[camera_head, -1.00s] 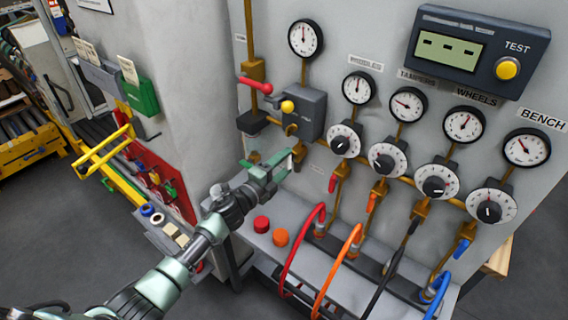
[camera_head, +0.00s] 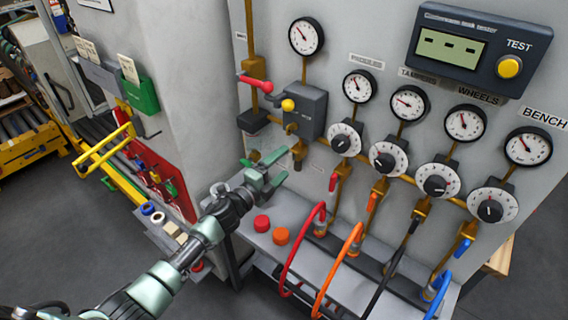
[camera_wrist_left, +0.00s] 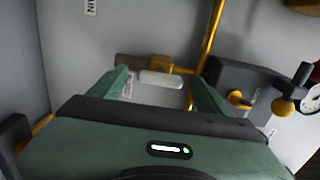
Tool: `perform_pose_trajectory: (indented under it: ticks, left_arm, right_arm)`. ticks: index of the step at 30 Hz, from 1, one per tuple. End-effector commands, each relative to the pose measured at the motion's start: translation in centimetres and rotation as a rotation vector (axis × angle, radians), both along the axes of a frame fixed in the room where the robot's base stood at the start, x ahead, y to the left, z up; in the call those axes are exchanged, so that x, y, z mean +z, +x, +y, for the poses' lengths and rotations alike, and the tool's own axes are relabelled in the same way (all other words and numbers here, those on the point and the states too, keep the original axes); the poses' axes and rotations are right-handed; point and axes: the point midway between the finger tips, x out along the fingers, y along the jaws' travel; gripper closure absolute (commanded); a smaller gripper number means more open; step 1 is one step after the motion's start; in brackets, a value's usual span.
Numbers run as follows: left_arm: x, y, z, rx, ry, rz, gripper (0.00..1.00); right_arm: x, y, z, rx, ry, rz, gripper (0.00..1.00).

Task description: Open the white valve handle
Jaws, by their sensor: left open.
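The white valve handle (camera_wrist_left: 160,80) shows in the left wrist view as a short pale bar beside a brass pipe fitting (camera_wrist_left: 178,68). It lies between the fingertips of my left gripper, with gaps to both fingers visible. In the head view, my left gripper (camera_head: 272,167) is open in front of the panel's lower left, beside a brass fitting (camera_head: 298,150). I cannot make out the white handle there, and the gripper likely covers it. My right gripper is not in view.
A red lever (camera_head: 256,84) and a yellow knob (camera_head: 288,105) on a grey box (camera_head: 307,112) sit above the gripper. Dials, gauges and coloured hoses (camera_head: 300,245) fill the panel to the right. Red (camera_head: 261,223) and orange (camera_head: 281,236) buttons are on the ledge below.

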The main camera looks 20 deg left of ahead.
Motion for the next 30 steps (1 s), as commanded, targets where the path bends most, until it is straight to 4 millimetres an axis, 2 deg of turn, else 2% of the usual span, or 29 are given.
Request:
perform_pose_trajectory:
  ticks: [6,12,30]
  left_arm:
    - [-0.3,-3.5,1.3,-0.002,0.003,0.002,0.22]
    - [-0.2,-5.5,2.0,-0.001,0.001,0.002,0.22]
    - [-0.1,-6.0,2.1,0.012,-0.017,0.009,0.22]
  right_arm:
    - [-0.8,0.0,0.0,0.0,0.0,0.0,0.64]
    - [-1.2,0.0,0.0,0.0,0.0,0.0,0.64]
    - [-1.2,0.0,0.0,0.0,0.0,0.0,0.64]
